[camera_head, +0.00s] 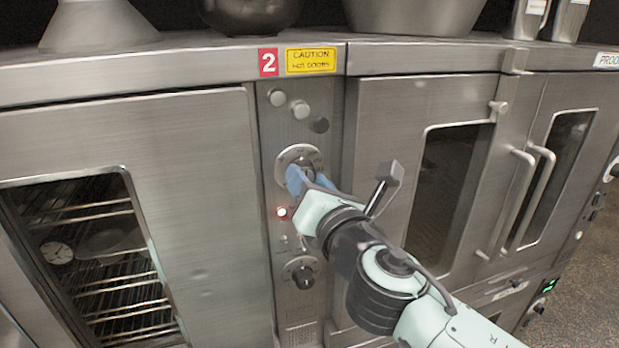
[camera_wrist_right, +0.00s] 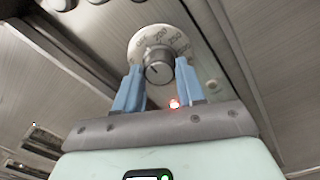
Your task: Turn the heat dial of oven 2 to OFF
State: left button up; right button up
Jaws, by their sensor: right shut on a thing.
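Oven 2 carries a red "2" label (camera_head: 268,62) above a narrow metal control panel. The upper dial (camera_head: 284,157) is a round knob on a pale marked ring; in the wrist view the ring (camera_wrist_right: 142,42) shows heat numbers. My right gripper (camera_head: 301,178) has its blue fingers at this dial. In the wrist view the fingers (camera_wrist_right: 159,68) stand on both sides of the knob (camera_wrist_right: 157,72), shut on it. The knob's mark is too small to read surely against the ring. My left gripper is not in view.
A lit red lamp (camera_head: 281,212) is just below the dial. A second dial (camera_head: 303,272) sits lower on the panel, and round buttons (camera_head: 300,109) are above. Oven doors flank the panel; handles (camera_head: 540,195) stick out at right. A bowl (camera_head: 412,15) stands on top.

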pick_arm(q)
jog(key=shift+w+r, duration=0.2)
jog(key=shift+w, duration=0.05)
pick_arm(e)
jog(key=shift+n, duration=0.3)
jog(key=o, duration=1.1)
jog(key=shift+c, duration=0.2)
jog(key=shift+s, duration=0.1)
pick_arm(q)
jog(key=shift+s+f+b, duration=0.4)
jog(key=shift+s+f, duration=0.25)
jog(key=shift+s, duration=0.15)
pick_arm(e)
jog(key=v, duration=1.3)
jog(key=shift+d, duration=0.1)
